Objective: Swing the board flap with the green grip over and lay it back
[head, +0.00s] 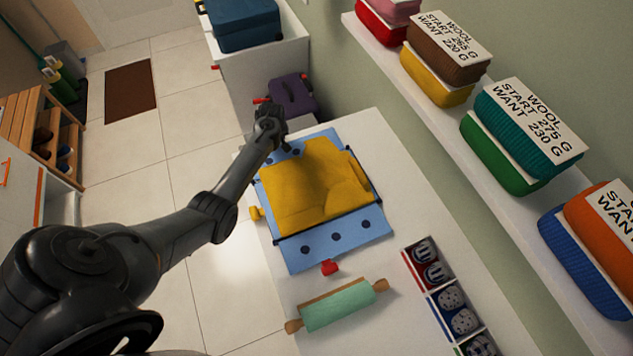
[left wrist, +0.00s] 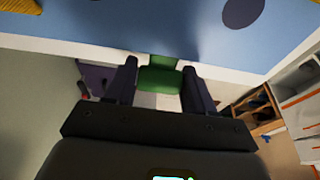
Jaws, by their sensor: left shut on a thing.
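A blue folding board (head: 350,243) with dark round spots lies on the white table top, with a yellow garment (head: 312,190) over its middle. Its far flap (head: 322,138) is at the upper end, by my left gripper (head: 272,122). In the left wrist view the green grip (left wrist: 159,78) sits between the two dark fingers of my left gripper (left wrist: 159,86), which is shut on it. The blue flap (left wrist: 165,25) spans the top of that view. In the head view the gripper hides the green grip. My right gripper is not in view.
A yellow grip (head: 256,213) and a red grip (head: 329,267) stick out from other board edges. A green rolling pin (head: 338,306) and a divided tray (head: 431,286) lie nearer. A wall shelf (head: 420,95) with labelled wool stacks runs along the right.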

